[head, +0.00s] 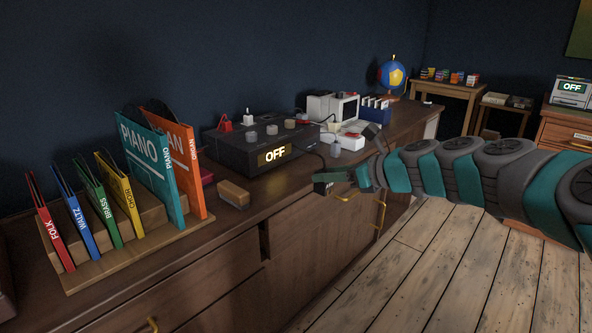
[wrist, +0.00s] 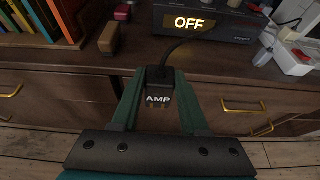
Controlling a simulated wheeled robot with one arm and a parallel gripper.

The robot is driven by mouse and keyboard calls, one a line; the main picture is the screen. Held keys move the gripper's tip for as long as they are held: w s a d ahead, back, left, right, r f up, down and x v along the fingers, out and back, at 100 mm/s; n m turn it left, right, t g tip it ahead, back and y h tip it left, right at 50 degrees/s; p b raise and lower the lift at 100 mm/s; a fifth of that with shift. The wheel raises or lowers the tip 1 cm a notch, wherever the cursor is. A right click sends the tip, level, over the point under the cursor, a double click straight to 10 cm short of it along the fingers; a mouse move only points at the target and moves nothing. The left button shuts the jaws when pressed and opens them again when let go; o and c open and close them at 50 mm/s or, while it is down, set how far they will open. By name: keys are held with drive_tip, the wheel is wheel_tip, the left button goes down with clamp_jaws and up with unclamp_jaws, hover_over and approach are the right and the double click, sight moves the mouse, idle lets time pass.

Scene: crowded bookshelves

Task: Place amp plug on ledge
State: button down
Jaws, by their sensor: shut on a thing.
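The amp plug (wrist: 159,99) is a black block with white "AMP" lettering and prongs at its lower end. My gripper (wrist: 159,76) is shut on it, with a green finger on each side. A black cable runs from the plug up to the black amp box (wrist: 205,22), whose display reads "OFF". In the head view my gripper (head: 327,180) is in front of the cabinet's front edge, below the amp box (head: 262,143). The plug is hard to make out there. I cannot pick out a separate ledge; the wooden cabinet top (head: 225,222) is in view.
Upright books in a wooden rack (head: 130,255) stand at the left. A small tan block (head: 233,193) lies by the amp box. A white computer (head: 343,107), blue holder (head: 375,110) and globe (head: 392,75) stand further back. Open wooden floor (head: 430,265) lies at right.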

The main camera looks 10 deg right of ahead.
drive_tip(key=w+a, duration=0.2)
drive_tip(key=w, duration=0.2)
drive_tip(key=w+a+f, duration=0.1)
drive_tip(key=w+a, duration=0.1)
drive_tip(key=w, duration=0.3)
drive_tip(key=w+a+p, duration=0.1)
drive_tip(key=w+a, duration=0.2)
drive_tip(key=w, duration=0.2)
drive_tip(key=shift+f, duration=0.2)
drive_tip(key=shift+w+f, duration=0.1)
drive_tip(key=shift+f, duration=1.65)
drive_tip(key=shift+f, duration=0.1)
drive_tip(key=shift+c, duration=2.1)
unclamp_jaws()
drive_tip(key=v, duration=1.2)
